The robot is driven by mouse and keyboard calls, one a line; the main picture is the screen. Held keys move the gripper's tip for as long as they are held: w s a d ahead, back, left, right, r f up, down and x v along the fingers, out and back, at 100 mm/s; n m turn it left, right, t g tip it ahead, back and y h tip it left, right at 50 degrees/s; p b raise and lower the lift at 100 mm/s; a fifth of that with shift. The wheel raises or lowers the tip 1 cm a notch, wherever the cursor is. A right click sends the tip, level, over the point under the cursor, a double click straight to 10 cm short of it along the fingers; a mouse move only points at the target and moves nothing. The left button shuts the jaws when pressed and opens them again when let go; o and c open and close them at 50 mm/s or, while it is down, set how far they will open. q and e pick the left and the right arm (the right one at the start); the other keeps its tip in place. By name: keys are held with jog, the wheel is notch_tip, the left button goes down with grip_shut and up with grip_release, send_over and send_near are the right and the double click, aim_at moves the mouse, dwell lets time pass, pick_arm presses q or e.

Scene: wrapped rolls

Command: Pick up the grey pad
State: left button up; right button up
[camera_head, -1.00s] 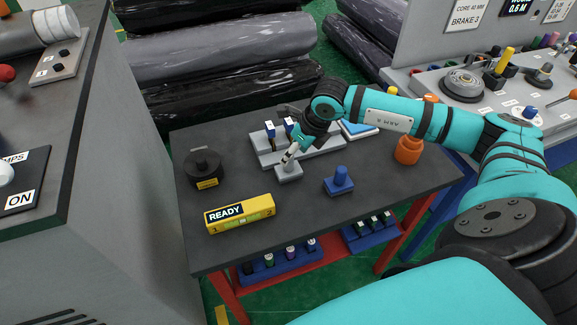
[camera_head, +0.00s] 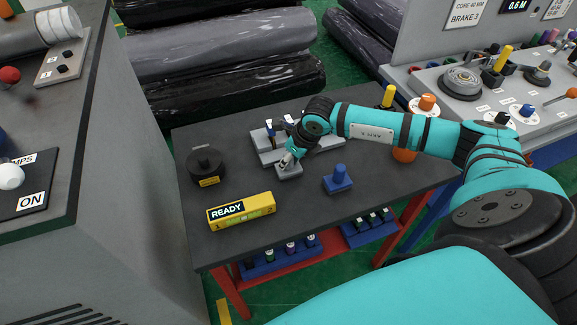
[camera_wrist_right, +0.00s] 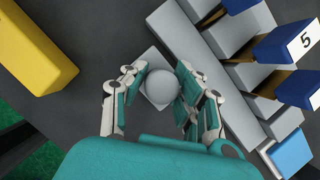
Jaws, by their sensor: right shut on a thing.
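The grey pad (camera_head: 291,172) sits on the dark table, in front of a grey rack. In the right wrist view its round grey knob (camera_wrist_right: 162,86) stands over a square base (camera_wrist_right: 150,58). My right gripper (camera_head: 286,161) reaches down to the pad from above. In the right wrist view its fingers (camera_wrist_right: 160,88) are closed in on both sides of the knob. The pad appears to rest on the table. My left gripper is not in view.
The blue pad (camera_head: 338,179) stands to the right of the grey one. A yellow READY block (camera_head: 240,210) and a black round weight (camera_head: 206,165) lie to the left. The grey rack (camera_head: 327,141) with blue-topped pieces is close behind.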

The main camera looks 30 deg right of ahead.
grip_shut()
jog(key=shift+w+r, duration=0.1)
jog(key=shift+r, duration=0.2)
notch_tip(320, 180, up, 8)
jog(key=b, duration=0.2)
jog(key=shift+r+b, duration=0.25)
jog(key=shift+b, duration=0.1)
jog(key=shift+r, duration=0.5)
